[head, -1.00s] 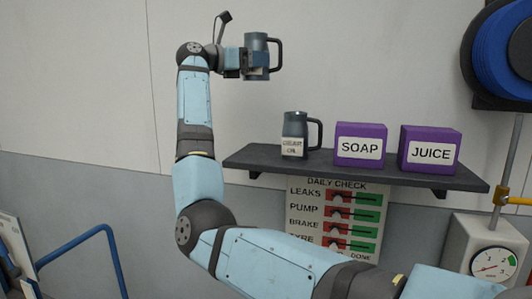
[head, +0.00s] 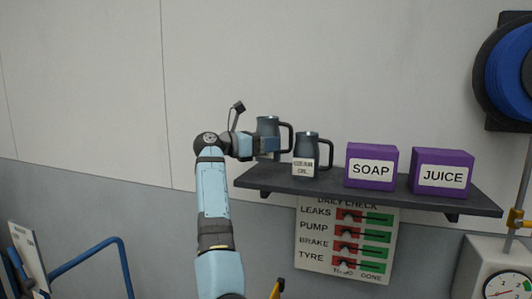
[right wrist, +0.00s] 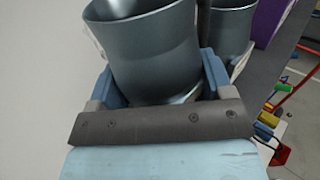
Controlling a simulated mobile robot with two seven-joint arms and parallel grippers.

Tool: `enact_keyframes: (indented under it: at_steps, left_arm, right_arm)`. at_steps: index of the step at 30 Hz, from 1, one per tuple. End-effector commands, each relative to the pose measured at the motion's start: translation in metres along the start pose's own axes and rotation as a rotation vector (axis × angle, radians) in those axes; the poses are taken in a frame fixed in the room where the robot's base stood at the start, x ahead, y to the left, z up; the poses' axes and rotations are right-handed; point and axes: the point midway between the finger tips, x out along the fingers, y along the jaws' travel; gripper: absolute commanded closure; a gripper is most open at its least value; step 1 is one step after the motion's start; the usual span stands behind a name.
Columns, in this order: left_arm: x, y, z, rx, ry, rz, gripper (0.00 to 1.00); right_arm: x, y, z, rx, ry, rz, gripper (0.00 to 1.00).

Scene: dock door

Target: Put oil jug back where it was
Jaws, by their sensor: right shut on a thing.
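My right gripper (head: 264,145) is shut on a dark grey-blue jug (head: 268,126) with a black handle on its right. The jug is upright at the left end of the shelf (head: 340,190); I cannot tell whether its base touches it. In the right wrist view the same jug (right wrist: 150,50) sits between the fingers, its open top towards the camera. My left gripper is out of view.
Purple SOAP (head: 371,153) and JUICE (head: 443,158) boxes stand further right on the shelf. A daily check board (head: 318,255) hangs below. A blue hose reel (head: 512,70) is at upper right, a gauge box (head: 478,265) at lower right. The wall above the shelf is clear.

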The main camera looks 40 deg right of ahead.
Motion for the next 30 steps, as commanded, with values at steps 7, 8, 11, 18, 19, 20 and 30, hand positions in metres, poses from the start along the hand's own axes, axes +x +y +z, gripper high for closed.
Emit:
enact_keyframes:
  at_steps: [7, 8, 11, 18, 19, 20, 30]
  left_arm:
    - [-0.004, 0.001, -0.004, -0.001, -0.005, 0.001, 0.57]
    - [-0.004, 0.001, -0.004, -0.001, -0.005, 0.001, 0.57]
    - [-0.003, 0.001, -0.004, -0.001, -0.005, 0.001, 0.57]
    - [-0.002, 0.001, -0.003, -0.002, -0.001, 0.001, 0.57]
    - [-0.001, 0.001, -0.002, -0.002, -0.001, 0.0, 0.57]
    - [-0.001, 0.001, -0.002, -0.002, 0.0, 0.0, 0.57]
    - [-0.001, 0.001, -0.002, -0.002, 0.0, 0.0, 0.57]
  right_arm:
    - [0.0, 0.0, -0.03, -0.003, -0.001, -0.001, 0.57]
    - [0.0, -0.001, -0.032, -0.002, -0.001, -0.001, 0.57]
    - [0.0, -0.001, -0.035, 0.001, 0.0, -0.001, 0.57]
    - [0.0, 0.0, -0.037, 0.0, 0.0, 0.0, 0.57]
    - [0.0, 0.0, -0.038, 0.0, 0.0, 0.0, 0.57]
    - [0.0, 0.0, -0.039, 0.0, 0.0, 0.0, 0.57]
    - [0.0, 0.0, -0.039, -0.001, 0.0, 0.0, 0.01]
